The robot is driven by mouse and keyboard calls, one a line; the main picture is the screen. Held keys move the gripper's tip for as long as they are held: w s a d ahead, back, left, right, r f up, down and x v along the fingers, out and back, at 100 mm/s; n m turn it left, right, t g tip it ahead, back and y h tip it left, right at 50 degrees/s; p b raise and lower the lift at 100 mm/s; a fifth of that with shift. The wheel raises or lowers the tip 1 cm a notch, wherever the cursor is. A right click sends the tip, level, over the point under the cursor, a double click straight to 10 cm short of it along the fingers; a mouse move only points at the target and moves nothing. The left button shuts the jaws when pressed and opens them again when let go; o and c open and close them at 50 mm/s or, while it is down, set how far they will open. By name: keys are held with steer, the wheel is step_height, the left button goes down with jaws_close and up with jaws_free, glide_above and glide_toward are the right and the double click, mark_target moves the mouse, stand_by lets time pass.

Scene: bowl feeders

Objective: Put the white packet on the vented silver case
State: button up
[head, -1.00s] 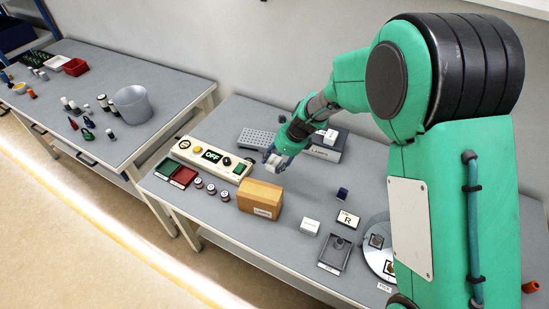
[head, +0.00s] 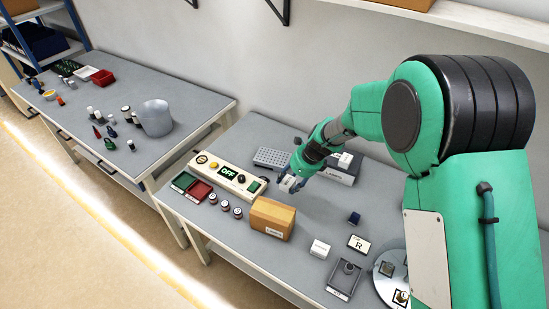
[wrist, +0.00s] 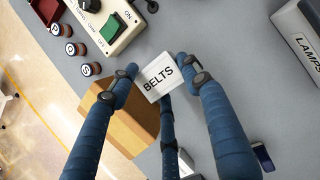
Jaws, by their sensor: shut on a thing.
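The white packet (wrist: 158,76), labelled BELTS, is between the blue fingers of my gripper (wrist: 160,80) in the wrist view. The fingers are shut on it. In the head view the packet (head: 289,182) shows small in my gripper (head: 288,184), above the table and near the vented case. The vented silver case (head: 270,158), flat with rows of holes, lies on the table at the back, just behind and left of my gripper. Its top looks clear. It does not show in the wrist view.
A grey box (wrist: 305,40) labelled LAMPS stands right of the case. A control panel (head: 228,176) with a green switch lies left of my gripper. Another white box (head: 319,249) sits nearer the front edge. The table between is mostly free.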

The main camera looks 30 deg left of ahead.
stand_by(0.4)
steer(key=shift+w+a, duration=0.1)
steer(key=shift+w, duration=0.05)
steer(key=b, duration=0.2)
glide_toward(278, 165)
steer(key=shift+a+f, duration=0.7)
steer(key=shift+a, duration=0.25)
steer(key=shift+f+b, duration=0.3)
steer(key=shift+f, duration=1.4)
steer(key=shift+f, duration=0.1)
